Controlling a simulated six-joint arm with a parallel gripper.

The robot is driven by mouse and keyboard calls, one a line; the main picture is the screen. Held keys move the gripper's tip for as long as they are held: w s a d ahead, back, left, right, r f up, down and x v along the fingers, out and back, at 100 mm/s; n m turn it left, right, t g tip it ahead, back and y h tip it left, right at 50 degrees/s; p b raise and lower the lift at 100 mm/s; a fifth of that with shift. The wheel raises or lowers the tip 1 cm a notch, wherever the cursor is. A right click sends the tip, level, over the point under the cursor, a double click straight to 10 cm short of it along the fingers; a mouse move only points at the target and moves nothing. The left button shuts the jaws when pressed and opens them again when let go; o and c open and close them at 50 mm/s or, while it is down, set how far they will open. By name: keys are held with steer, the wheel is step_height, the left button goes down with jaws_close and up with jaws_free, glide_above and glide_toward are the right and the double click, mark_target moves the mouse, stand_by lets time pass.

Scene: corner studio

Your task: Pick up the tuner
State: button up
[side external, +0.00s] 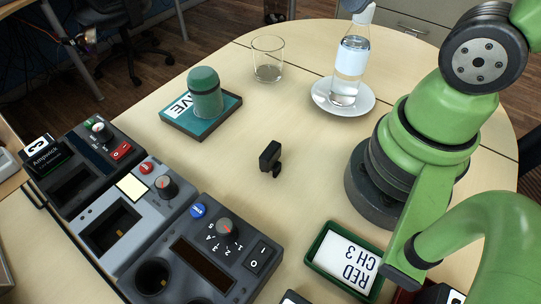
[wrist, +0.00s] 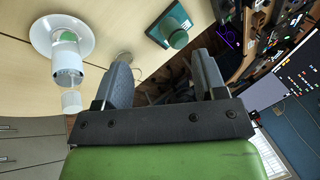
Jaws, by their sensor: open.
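A small black clip-like device, which looks like the tuner (side external: 270,157), stands alone on the pale wooden table in the middle of the side view. I cannot make it out in the wrist view. My gripper (wrist: 163,75) shows in the wrist view with its two grey fingers wide apart and nothing between them. In the side view my arm leaves the frame at the upper right, and the gripper is not clearly visible there. The gripper is well away from the tuner.
A water bottle (side external: 349,65) stands on a white saucer (side external: 318,97). A glass (side external: 267,60) and a teal block (side external: 228,107) bearing a green shaker-like cylinder (side external: 205,92) stand behind the tuner. Grey consoles (side external: 190,262) line the left; a green-framed sign (side external: 345,262) lies in front.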

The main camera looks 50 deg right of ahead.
steer(key=w+a+f+m+g+y, duration=0.1)
steer(key=w+f+m+g+y, duration=0.2)
steer(key=f+m+g+y, duration=0.45)
steer(key=m+t+y, duration=0.2)
steer(key=m+y, duration=0.1)
steer(key=m, duration=0.1)
glide_above(278, 145)
steer(key=d, duration=0.3)
step_height(278, 145, down, 10)
steer(key=f, duration=0.7)
steer(key=shift+w+d, duration=0.1)
steer(key=shift+w, duration=0.25)
steer(key=x, duration=0.5)
steer(key=shift+f, duration=0.1)
steer(key=c, duration=1)
